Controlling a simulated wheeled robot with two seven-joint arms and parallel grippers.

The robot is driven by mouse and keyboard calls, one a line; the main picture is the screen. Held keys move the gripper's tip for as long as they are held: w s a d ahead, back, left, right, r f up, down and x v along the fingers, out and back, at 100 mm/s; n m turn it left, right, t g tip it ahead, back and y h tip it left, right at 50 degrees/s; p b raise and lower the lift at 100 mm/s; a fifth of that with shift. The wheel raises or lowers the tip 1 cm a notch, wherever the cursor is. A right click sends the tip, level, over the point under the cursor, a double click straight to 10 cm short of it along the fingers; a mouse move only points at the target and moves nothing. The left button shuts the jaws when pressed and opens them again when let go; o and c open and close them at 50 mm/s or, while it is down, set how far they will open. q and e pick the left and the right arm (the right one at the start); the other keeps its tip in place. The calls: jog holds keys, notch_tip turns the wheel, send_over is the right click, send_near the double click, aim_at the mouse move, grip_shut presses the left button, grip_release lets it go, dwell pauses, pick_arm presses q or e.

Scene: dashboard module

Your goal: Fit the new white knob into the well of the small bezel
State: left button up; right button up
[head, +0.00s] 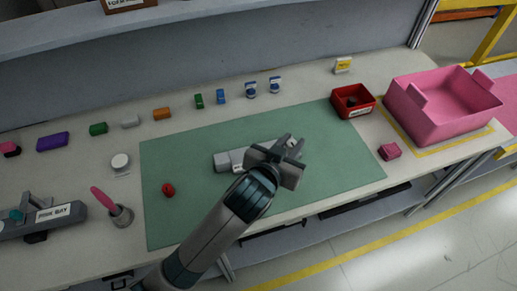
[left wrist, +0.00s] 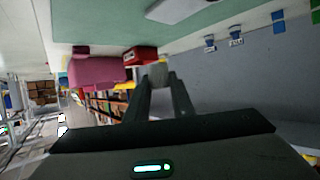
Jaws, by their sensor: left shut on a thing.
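My left gripper (head: 294,144) is shut on a small pale round piece, which looks like the white knob (left wrist: 158,73) between the fingertips in the left wrist view. In the head view the gripper hangs over the right part of the grey-white dashboard module (head: 223,162), on the green mat. The gripper and wrist hide much of the module, and I cannot make out the small bezel or its well. In the left wrist view the knob appears apart from any surface. My right gripper is not in view.
A red round piece (head: 168,190) lies on the mat (head: 200,230). A white round piece (head: 120,160) and a grey cup (head: 122,215) with a pink-handled tool stand left. A red bin (head: 368,108) and a pink crate (head: 440,122) stand right. Small coloured blocks line the back.

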pick_arm(q)
jog(key=w+a+f+p, duration=0.1)
jog(key=w+a+f, duration=0.3)
jog(key=a, duration=0.1)
jog(key=w+a+f+p, duration=0.1)
jog(key=w+a, duration=0.1)
jog(key=a, duration=0.1)
jog(key=shift+f+p, duration=0.3)
jog(key=shift+f, duration=0.1)
jog(key=shift+w+a+f, duration=0.15)
jog(key=shift+a+f, duration=0.1)
jog(key=shift+f, duration=0.1)
notch_tip(320, 180, down, 3)
jog(key=shift+r+p, duration=0.2)
jog(key=shift+p, duration=0.35)
jog(key=shift+f, duration=0.55)
jog(key=shift+f, duration=0.25)
jog(key=o, duration=1)
